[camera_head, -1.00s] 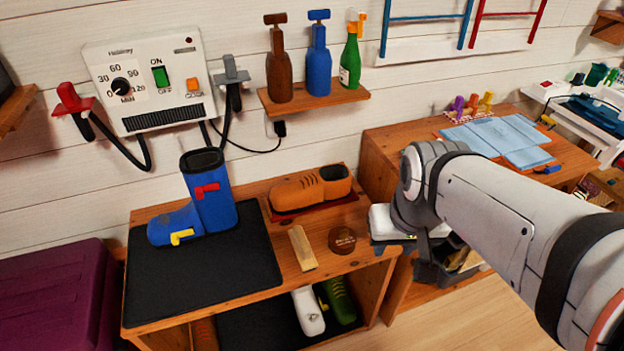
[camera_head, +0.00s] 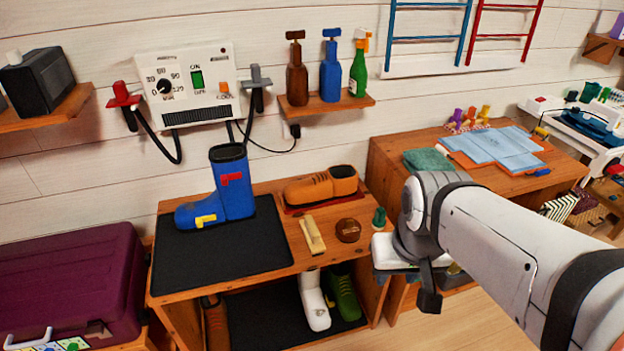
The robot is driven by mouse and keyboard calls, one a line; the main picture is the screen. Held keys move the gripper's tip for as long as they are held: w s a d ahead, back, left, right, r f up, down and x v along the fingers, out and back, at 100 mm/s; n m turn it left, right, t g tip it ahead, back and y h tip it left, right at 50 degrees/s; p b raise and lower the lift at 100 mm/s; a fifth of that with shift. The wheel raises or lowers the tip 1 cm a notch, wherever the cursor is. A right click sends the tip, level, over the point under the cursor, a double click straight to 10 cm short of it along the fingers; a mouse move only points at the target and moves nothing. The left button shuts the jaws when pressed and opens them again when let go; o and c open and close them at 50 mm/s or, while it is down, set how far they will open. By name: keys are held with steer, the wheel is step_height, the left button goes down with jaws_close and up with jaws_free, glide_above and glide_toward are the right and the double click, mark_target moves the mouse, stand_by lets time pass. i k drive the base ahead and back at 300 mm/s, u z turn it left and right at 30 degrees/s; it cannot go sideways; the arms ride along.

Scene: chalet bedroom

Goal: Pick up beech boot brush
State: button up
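The beech boot brush (camera_head: 312,236) is a pale, narrow wooden block. It lies on the wooden bench top, between the black mat and a round brown tin (camera_head: 348,230). My gripper (camera_head: 429,298) is at the end of my white arm, to the right of the bench and apart from the brush. Only a dark part of it shows, pointing down, and I cannot tell whether its fingers are open or shut.
A blue boot (camera_head: 231,182) stands on the black mat (camera_head: 215,255). An orange shoe (camera_head: 322,186) sits behind the brush. A small green item (camera_head: 379,217) stands at the bench's right end. A bottle shelf (camera_head: 328,104) juts from the wall above.

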mark_target(317, 247)
steer(key=u, duration=0.05)
steer(key=i, duration=0.9)
steer(key=z, duration=0.05)
